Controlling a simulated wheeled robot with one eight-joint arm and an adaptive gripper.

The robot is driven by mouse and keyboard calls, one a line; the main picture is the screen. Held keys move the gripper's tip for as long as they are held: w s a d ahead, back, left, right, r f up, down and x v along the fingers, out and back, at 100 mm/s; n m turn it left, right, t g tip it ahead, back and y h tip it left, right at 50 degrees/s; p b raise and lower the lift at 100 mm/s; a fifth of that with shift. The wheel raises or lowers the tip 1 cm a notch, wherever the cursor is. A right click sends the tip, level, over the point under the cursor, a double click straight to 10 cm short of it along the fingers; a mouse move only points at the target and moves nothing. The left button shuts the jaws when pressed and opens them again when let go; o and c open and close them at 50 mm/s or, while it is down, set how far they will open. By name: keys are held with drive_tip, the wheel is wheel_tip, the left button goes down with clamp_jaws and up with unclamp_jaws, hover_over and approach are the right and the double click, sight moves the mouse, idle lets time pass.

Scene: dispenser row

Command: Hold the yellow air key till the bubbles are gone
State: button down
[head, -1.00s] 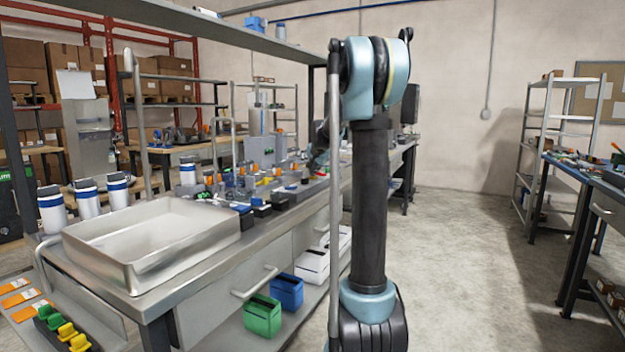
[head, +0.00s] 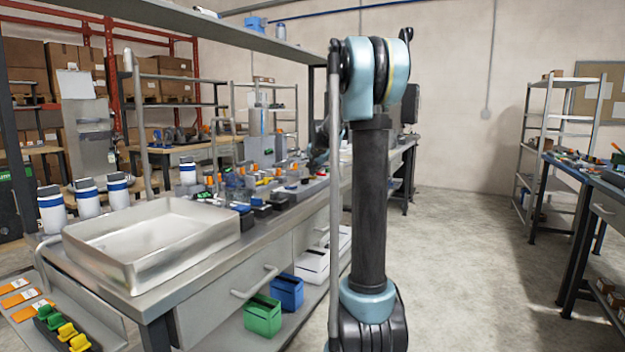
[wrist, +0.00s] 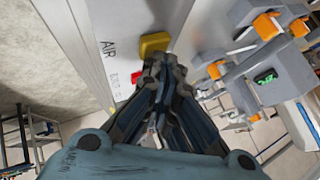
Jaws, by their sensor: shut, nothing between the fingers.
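The yellow air key (wrist: 154,44) shows in the wrist view on a pale panel (wrist: 100,18), beside the printed word AIR. My gripper (wrist: 163,62) is shut and empty, its fingertips just below the key in the picture and overlapping its lower edge. I cannot tell whether they press it. In the head view my gripper is mostly hidden behind my arm, over the far part of the bench. The key cannot be made out there, and I see no bubbles in either view.
A small red part (wrist: 137,77) lies left of my fingertips. Grey units with orange parts (wrist: 267,25) and a green display (wrist: 265,78) stand to the right. In the head view, a metal basin (head: 150,240) and white bottles (head: 87,200) occupy the near bench.

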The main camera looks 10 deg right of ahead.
drive_tip(key=shift+r, duration=0.9)
drive_tip(key=shift+r, duration=0.1)
drive_tip(key=shift+r, duration=2.45)
drive_tip(key=s+f+n+g, duration=0.15)
drive_tip(key=s+f, duration=0.25)
drive_tip(key=s, duration=0.7)
drive_tip(key=s+f+n+g, duration=0.15)
drive_tip(key=s+f, duration=0.25)
drive_tip(key=s, duration=0.6)
drive_tip(key=s+f+n+g, duration=0.15)
drive_tip(key=s+f, duration=0.25)
drive_tip(key=s, duration=0.7)
drive_tip(key=s+f+n+g, duration=0.1)
drive_tip(key=s+f+n, duration=0.1)
drive_tip(key=s+f, duration=0.7)
drive_tip(key=s+f+n+g, duration=0.1)
drive_tip(key=s+f+n, duration=0.1)
drive_tip(key=s+f, duration=0.7)
drive_tip(key=s+a, duration=0.1)
drive_tip(key=s, duration=0.5)
drive_tip(key=shift+s+n, duration=0.2)
drive_tip(key=shift+n, duration=0.15)
